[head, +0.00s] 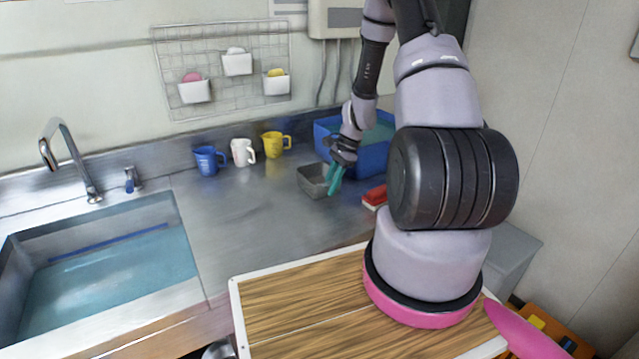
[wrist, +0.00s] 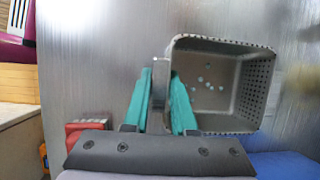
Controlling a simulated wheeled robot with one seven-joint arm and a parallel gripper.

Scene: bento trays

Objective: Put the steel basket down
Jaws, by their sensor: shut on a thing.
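The steel basket (head: 312,181) is a small grey box at the steel counter, left of the blue tub in the head view. In the wrist view the basket (wrist: 215,112) shows its open top, perforated side and a few pale spots inside. My gripper (head: 334,178) has teal fingers. The basket looks roughly level. I cannot tell whether its base touches the counter.
A blue tub (head: 373,158) stands behind my gripper, and a red item (head: 375,196) lies to the right. Blue (head: 208,161), white (head: 243,152) and yellow (head: 275,144) mugs stand along the back. The counter (head: 240,215) left of the basket is clear, up to a water-filled sink (head: 120,265).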

